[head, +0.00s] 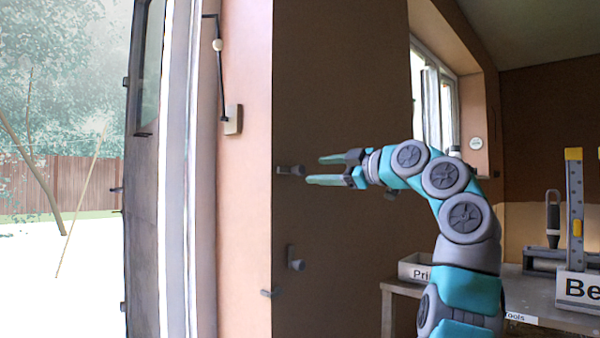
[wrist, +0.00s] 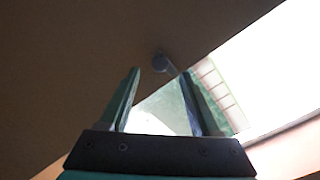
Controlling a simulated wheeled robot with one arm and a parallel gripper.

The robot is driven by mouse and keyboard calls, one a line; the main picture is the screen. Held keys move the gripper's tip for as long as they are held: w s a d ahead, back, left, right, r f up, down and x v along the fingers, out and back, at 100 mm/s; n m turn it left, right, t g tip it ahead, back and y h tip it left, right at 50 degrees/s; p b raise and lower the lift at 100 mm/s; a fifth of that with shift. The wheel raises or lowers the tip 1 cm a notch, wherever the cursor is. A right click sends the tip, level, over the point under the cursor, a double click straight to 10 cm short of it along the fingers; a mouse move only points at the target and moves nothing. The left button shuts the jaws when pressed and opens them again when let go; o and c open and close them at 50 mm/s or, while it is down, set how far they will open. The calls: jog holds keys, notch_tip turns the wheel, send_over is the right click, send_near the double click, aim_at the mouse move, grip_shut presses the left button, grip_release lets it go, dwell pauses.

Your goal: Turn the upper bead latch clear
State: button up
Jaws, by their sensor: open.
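The upper bead latch (head: 290,170) is a small grey peg on a block, near the left edge of the brown wall in the head view. In the wrist view its round grey end (wrist: 160,63) shows at the fingertips, between the two fingers. My gripper (head: 314,170) is open and empty. It reaches left at the latch's height, with the tips just short of it in the head view. Whether a finger touches it I cannot tell. A second, similar grey latch (head: 296,262) sits lower on the same wall.
An open door (head: 145,180) and bright outdoors lie left. A workbench (head: 385,287) with labelled boxes and tools stands right, behind my arm. A window (head: 432,95) is set in the wall above.

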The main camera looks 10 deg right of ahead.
aim_at(303, 170)
jog(key=p+x, duration=0.1)
jog(key=x, duration=0.6)
jog(key=shift+w+a, duration=0.1)
grip_shut()
dwell(0.4)
